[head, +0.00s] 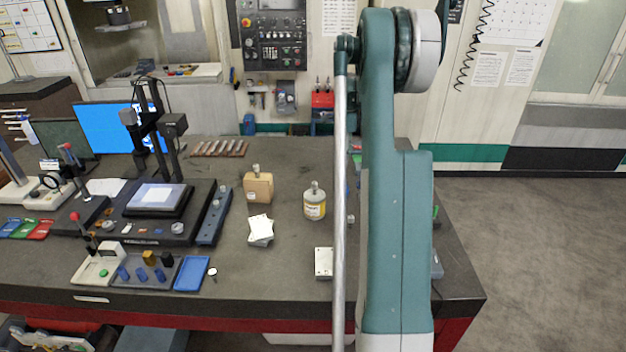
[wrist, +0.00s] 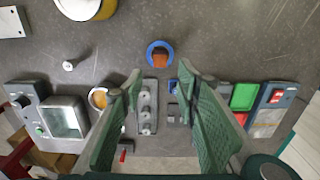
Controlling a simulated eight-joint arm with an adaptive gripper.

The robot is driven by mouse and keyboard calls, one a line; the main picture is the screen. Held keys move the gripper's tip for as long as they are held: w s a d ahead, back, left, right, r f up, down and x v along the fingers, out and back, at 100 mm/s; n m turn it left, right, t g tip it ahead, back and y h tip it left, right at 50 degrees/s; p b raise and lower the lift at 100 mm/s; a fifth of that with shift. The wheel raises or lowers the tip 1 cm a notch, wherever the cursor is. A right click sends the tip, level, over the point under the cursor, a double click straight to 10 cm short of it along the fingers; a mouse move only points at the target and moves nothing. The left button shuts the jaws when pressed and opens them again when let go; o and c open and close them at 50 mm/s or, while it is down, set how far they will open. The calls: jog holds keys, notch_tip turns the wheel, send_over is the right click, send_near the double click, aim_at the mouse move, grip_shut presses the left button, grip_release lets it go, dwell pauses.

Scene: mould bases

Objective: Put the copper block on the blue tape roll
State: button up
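The blue tape roll (wrist: 149,50) lies flat on the grey bench top near the upper middle of the wrist view. A small orange-brown block, the copper block (wrist: 160,61), shows within the roll's outline; I cannot tell whether it rests on the rim or sits down in the hole. My gripper (wrist: 159,76) is open, its two green fingers wide apart with nothing between their tips. The fingertips are lower in the picture than the roll and apart from it. In the head view my arm hides the roll, the block and the gripper.
In the wrist view a grey fixture with knobs (wrist: 148,108) lies between the fingers. A tan-centred ring (wrist: 98,97) is beside the left finger, a green tray (wrist: 244,97) beside the right.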

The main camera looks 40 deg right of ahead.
jog(key=shift+a, duration=0.1)
jog(key=s+a+r+n+t, duration=0.1)
jog(key=a+r+n, duration=0.4)
jog(key=a, duration=0.7)
jog(key=s+a+r+n+t+h, duration=0.1)
jog(key=a+r+n, duration=0.35)
jog(key=a, duration=0.85)
jog(key=s+a+r+n+t, duration=0.1)
jog(key=a+r+n, duration=0.2)
jog(key=a+r, duration=0.65)
jog(key=s+a+f+n+t, duration=0.2)
jog(key=s+a+n, duration=0.5)
jog(key=s+a, duration=0.4)
jog(key=s+a+f+n+t+y, duration=0.1)
jog(key=s+a+f+n, duration=0.4)
jog(key=s+a, duration=0.6)
jog(key=a+n+t, duration=0.1)
jog(key=a+n, duration=0.1)
jog(key=a, duration=0.7)
jog(key=shift+s+a+f, duration=0.25)
jog(key=shift+a, duration=0.15)
jog(key=shift+f+n, duration=0.1)
jog(key=shift+n, duration=0.15)
notch_tip(320, 180, down, 10)
jog(key=b, duration=1)
